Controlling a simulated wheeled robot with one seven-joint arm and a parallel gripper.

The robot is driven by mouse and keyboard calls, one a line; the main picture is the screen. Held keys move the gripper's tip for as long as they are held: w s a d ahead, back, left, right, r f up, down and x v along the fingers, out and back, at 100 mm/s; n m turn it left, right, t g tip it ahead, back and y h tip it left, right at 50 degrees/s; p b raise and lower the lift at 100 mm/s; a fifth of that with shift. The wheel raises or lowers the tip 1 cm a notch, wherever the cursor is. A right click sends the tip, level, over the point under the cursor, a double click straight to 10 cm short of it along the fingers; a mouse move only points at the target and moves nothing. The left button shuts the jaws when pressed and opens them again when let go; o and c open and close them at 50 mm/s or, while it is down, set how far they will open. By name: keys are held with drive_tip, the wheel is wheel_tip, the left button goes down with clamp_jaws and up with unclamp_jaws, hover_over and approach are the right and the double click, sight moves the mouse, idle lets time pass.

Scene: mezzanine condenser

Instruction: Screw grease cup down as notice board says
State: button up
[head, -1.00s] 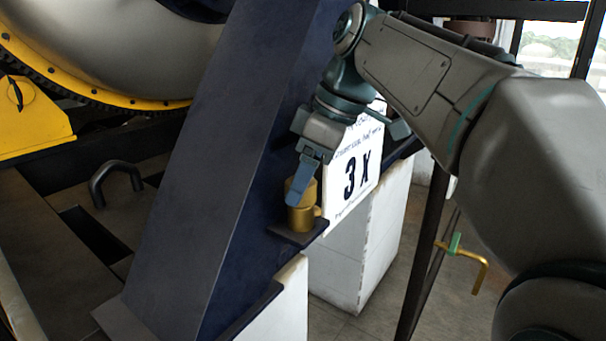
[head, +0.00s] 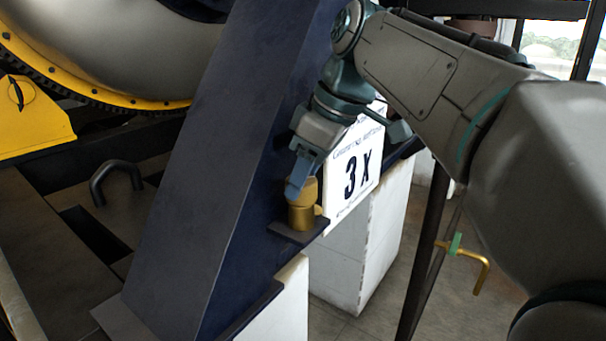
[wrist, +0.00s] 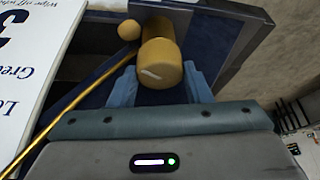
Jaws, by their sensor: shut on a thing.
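The brass grease cup (head: 302,205) stands upright on a small dark ledge fixed to the blue slanted beam. In the wrist view the cup (wrist: 160,62) sits between the two blue fingers, with a pale mark on its top. My gripper (head: 299,188) comes down from above and is shut on the cup's upper part; it also shows in the wrist view (wrist: 160,84). Part of the board (wrist: 30,70) shows upside down in the wrist view.
The blue beam (head: 210,160) rises close to the left of my gripper. A brass pipe with a green collar (head: 468,252) is at the lower right, near a dark post (head: 425,255). White blocks (head: 365,250) stand below the board. A yellow guard (head: 30,115) is far left.

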drive_tip(key=m+t, duration=0.1)
drive_tip(key=m, duration=0.2)
drive_tip(key=shift+s+m+h, duration=0.1)
drive_tip(key=shift+m+h, duration=0.2)
drive_tip(key=m, duration=0.2)
drive_tip(key=m+t+h, duration=0.1)
drive_tip(key=m, duration=0.1)
drive_tip(key=shift+a+r+m+h, duration=0.15)
drive_tip(key=shift+m+h, duration=0.15)
drive_tip(key=m, duration=0.2)
drive_tip(key=m+h, duration=0.1)
drive_tip(key=m, duration=0.1)
drive_tip(key=shift+a+t+h+p, duration=0.1)
drive_tip(key=shift+t+h+p, duration=0.2)
drive_tip(key=shift+t+p, duration=0.1)
drive_tip(key=shift+m+h+p, duration=0.4)
drive_tip(key=shift+m+h, duration=0.2)
drive_tip(key=shift+m, duration=1)
drive_tip(key=shift+a, duration=0.1)
drive_tip(key=o, duration=1)
drive_tip(key=shift+s, duration=0.1)
